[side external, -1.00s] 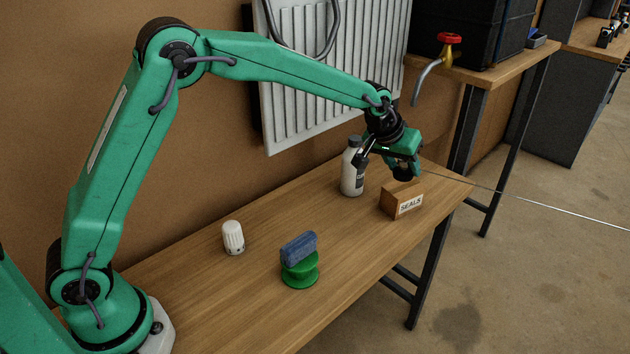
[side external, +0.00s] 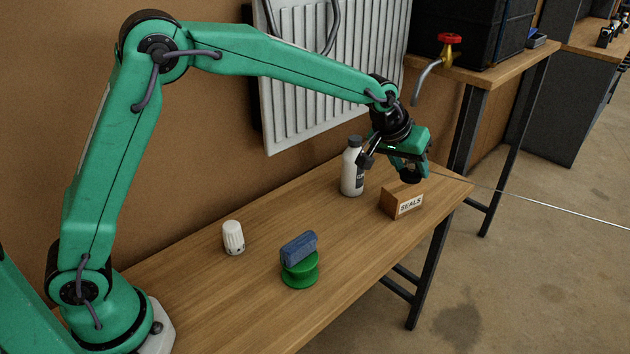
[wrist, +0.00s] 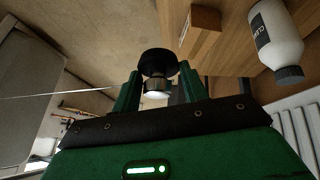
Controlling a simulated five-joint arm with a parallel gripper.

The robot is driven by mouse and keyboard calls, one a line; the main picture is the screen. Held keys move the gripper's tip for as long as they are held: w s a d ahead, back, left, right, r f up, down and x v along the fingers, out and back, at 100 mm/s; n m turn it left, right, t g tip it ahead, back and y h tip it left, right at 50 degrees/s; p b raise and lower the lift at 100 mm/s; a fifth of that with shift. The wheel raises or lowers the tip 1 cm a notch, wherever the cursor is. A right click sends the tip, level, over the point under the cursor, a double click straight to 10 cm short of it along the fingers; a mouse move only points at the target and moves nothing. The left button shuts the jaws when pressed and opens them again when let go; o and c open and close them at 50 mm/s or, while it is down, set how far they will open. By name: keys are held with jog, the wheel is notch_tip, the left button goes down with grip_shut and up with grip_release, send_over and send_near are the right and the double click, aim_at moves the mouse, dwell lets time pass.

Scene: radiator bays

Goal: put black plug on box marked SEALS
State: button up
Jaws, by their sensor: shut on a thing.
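The black plug (wrist: 158,62) is held between the two green fingers of my gripper (wrist: 155,92) in the wrist view, its wide black head facing away from the palm. In the side view my gripper (side external: 414,170) is shut on the plug (side external: 410,178), just above the wooden box marked SEALS (side external: 402,200). The box stands near the right end of the bench. It also shows in the wrist view (wrist: 204,23), to the right of the plug. In the side view the plug overlaps the box's top edge; I cannot tell whether they touch.
A white bottle with a dark cap (side external: 352,170) stands left of the box, close to my wrist. A white knob (side external: 233,238) and a green spool (side external: 300,274) with a blue block (side external: 298,248) on it stand nearer. A radiator panel (side external: 330,90) is behind.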

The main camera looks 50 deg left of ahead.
jog(key=shift+w+d, duration=0.1)
jog(key=shift+w+d, duration=1.25)
jog(key=y, duration=0.1)
send_over(407, 185)
jog(key=s, duration=0.2)
jog(key=f, duration=0.6)
jog(key=shift+w+a+f, duration=0.2)
jog(key=shift+w+f, duration=0.05)
jog(key=shift+f, duration=2.1)
jog(key=shift+f, duration=0.35)
